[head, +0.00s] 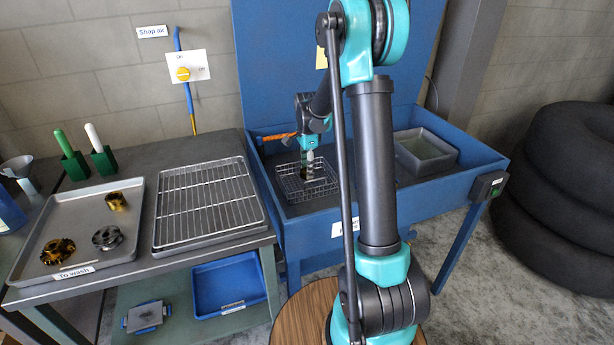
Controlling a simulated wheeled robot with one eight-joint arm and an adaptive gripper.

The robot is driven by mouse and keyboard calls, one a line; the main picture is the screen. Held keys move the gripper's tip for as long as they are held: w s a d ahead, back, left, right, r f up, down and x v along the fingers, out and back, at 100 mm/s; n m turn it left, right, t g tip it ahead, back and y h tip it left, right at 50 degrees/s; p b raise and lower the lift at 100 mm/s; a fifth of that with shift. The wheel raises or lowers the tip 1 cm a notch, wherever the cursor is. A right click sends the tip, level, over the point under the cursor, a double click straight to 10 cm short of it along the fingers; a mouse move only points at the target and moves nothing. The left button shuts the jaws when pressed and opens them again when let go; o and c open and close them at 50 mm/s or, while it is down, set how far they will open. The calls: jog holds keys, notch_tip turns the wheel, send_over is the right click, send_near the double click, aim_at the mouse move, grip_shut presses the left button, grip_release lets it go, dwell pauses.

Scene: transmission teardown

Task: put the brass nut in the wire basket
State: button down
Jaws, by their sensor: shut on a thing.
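My gripper (306,162) points down over the wire basket (322,192), which stands in the left part of the blue wash basin. It is shut on a small dark, brass-coloured thing (305,174), which looks like the brass nut. The thing is small and partly covered by the fingers. It shows at the basket's opening; I cannot tell whether it touches the basket floor.
The "To wash" tray (28,270) at left holds a brass ring (116,201), a grey gear (107,237) and a dark golden gear (57,251). A wire rack (208,200) lies beside it. A grey tub (424,152) stands in the basin's right part.

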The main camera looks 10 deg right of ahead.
jog(key=shift+f, duration=1.7)
jog(key=shift+f, duration=0.1)
jog(key=c, duration=0.9)
grip_release()
notch_tip(320, 180, up, 12)
